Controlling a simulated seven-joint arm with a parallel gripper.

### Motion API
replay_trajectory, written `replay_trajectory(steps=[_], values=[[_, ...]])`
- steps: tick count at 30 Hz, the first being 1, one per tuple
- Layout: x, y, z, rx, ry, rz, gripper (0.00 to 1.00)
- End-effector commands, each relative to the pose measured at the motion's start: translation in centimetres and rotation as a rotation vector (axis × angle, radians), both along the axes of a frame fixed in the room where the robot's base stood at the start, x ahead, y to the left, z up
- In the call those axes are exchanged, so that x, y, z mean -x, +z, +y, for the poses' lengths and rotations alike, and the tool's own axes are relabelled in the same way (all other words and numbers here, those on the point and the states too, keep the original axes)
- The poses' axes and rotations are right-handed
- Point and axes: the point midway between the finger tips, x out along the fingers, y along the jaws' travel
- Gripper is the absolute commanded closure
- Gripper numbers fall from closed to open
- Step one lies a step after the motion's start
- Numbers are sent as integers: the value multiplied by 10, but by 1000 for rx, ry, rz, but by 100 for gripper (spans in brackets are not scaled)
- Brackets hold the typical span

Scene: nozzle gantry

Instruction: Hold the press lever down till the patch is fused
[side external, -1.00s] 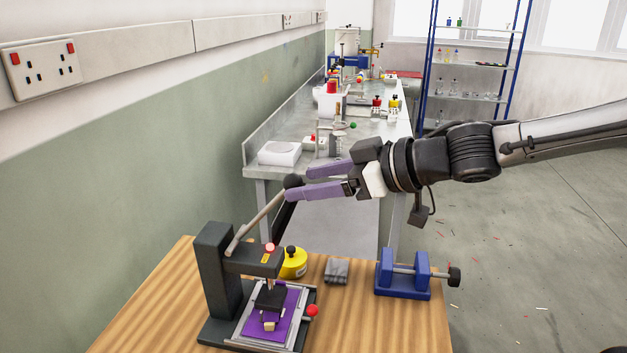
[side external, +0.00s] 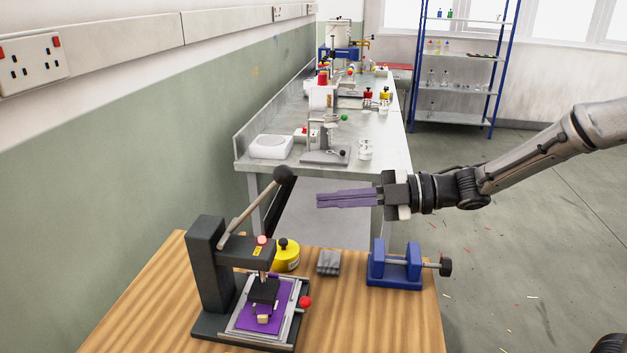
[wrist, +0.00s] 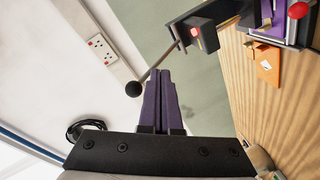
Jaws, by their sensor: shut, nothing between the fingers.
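The press (side external: 208,265) is a dark upright frame on the wooden table. Its lever (side external: 250,208) slants up to a black ball knob (side external: 284,175) and stands raised. A dark pressing block (side external: 264,291) sits over a purple patch (side external: 252,317) on the press bed; whether it touches the patch is unclear. My gripper (side external: 318,200) has purple fingers, shut and empty, to the right of the knob and a little lower, apart from it. In the wrist view the knob (wrist: 133,89) shows just left of my fingertips (wrist: 158,70).
A yellow round container (side external: 287,257) and a grey block (side external: 329,263) stand beside the press. A blue vise (side external: 396,267) is at the table's right. A grey bench (side external: 375,142) with apparatus lies behind. The air around my gripper is free.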

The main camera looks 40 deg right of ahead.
Motion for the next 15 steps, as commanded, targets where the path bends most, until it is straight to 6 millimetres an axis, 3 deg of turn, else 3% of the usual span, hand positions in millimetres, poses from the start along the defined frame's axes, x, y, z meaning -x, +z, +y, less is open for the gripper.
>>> replay_trajectory(steps=[9,15], values=[[46,-4,-59,53,85,-571,100],[63,1,-76,58,59,-746,100]])
